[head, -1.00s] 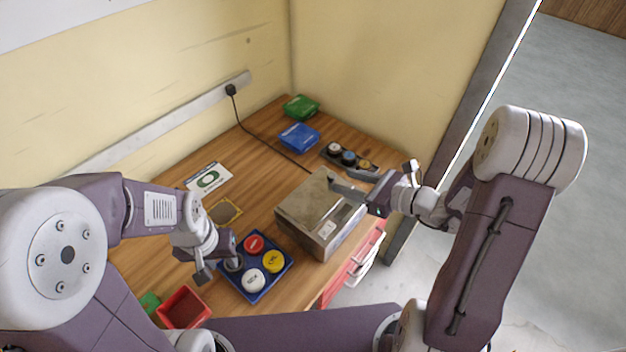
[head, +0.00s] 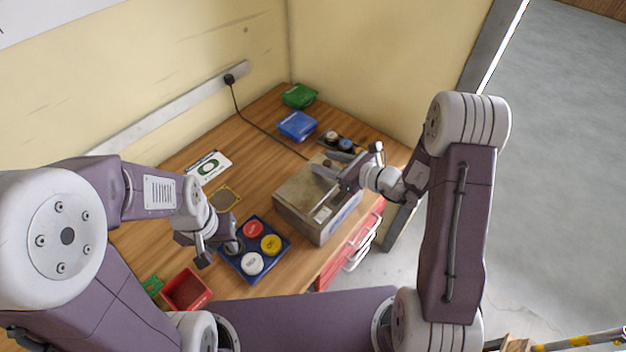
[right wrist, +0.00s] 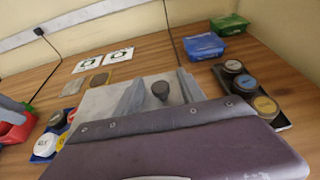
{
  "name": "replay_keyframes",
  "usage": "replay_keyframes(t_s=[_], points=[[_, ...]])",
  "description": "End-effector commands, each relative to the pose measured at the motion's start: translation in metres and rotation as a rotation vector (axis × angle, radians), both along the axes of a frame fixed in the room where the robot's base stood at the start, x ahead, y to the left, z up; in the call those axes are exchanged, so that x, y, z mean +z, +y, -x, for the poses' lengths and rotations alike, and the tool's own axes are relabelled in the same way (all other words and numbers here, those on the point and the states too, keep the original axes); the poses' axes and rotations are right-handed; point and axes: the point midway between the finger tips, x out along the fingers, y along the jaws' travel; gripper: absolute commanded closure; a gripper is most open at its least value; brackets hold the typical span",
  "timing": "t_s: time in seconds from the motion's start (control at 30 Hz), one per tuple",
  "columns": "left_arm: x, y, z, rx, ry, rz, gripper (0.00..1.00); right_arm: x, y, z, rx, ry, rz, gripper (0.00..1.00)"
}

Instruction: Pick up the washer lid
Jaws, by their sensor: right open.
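The washer is a grey metal box (head: 318,226) on the wooden table. Its flat lid (head: 299,190) is on top and also shows in the right wrist view (right wrist: 97,103). A dark knob (right wrist: 160,90) stands up from the lid. My right gripper (head: 338,164) is over the lid's far right part. In the right wrist view its two fingers (right wrist: 160,92) are apart, with the knob between them and no clear contact. My left gripper (head: 217,247) is low at the left edge of the blue tray; its finger opening is unclear.
The blue tray (head: 243,277) holds red, yellow and white round caps. A red bin (head: 186,289) stands left of it. A dark holder with round caps (right wrist: 283,123), a blue box (head: 297,125) and a green box (head: 299,96) are at the back.

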Motion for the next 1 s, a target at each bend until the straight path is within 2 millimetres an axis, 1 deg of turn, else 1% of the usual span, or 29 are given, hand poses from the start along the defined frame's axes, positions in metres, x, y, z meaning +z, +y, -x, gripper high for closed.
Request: replay_keyframes(t_s=[0.17, 0.2, 0.27, 0.3, 0.37, 0.67, 0.77, 0.87, 0.97, 1.0], points=[[0.0, 0.0, 0.0, 0.0, 0.0, 0.0, 0.64, -0.001, 0.0, -0.001, -0.002, 0.0, 0.0, 0.53], [0.0, 0.0, 0.0, 0.0, 0.0, 0.0, 0.64, -0.001, 0.0, -0.001, -0.002, 0.0, 0.0, 0.56], [0.0, 0.0, 0.0, 0.0, 0.0, 0.0, 0.64, -0.001, 0.0, -0.001, -0.001, 0.0, 0.0, 0.73], [0.0, 0.0, 0.0, 0.0, 0.0, 0.0, 0.64, -0.001, 0.0, -0.001, -0.001, 0.0, 0.0, 0.84], [0.0, 0.0, 0.0, 0.0, 0.0, 0.0, 0.64, -0.001, 0.0, -0.001, -0.001, 0.0, 0.0, 1.0], [0.0, 0.0, 0.0, 0.0, 0.0, 0.0, 0.64, 0.0, 0.0, -0.001, -0.001, 0.0, 0.0, 1.0], [0.0, 0.0, 0.0, 0.0, 0.0, 0.0, 0.64, 0.005, 0.0, -0.001, 0.0, -0.002, 0.001, 1.0], [-0.001, 0.0, 0.0, 0.0, 0.0, 0.0, 0.64, 0.016, 0.0, -0.001, 0.0, -0.004, 0.001, 1.0], [-0.001, 0.0, 0.0, 0.0, 0.0, 0.0, 0.64, 0.034, 0.0, -0.001, 0.0, -0.007, 0.002, 1.0], [-0.001, 0.0, 0.0, 0.0, 0.0, 0.0, 0.64, 0.043, 0.0, -0.001, 0.0, -0.008, 0.003, 1.0]])
